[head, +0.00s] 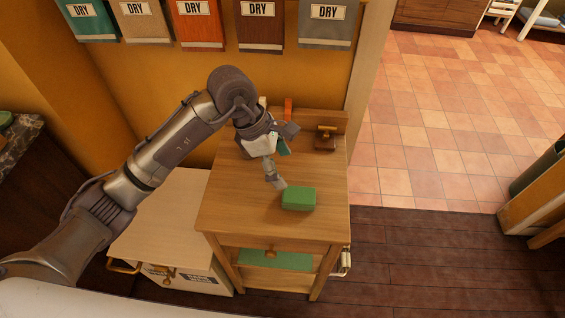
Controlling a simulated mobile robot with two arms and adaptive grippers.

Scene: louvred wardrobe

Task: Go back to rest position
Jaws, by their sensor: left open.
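My left arm comes in from the left and reaches over a small wooden cabinet. My left gripper (284,157) is open above the cabinet top (235,205), with its fingers spread. One finger points down close to a green block (299,198) that lies near the front right of the top. The fingertip overlaps the block's upper left edge in the picture; I cannot tell whether they touch. Nothing shows between the fingers. My right gripper is out of view.
A small brown stand (325,138) and an orange item (288,108) are at the cabinet's back. A low white cabinet (165,225) stands at its left. Bags labelled DRY (261,22) hang on the wall above. Open tiled floor (440,120) lies to the right.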

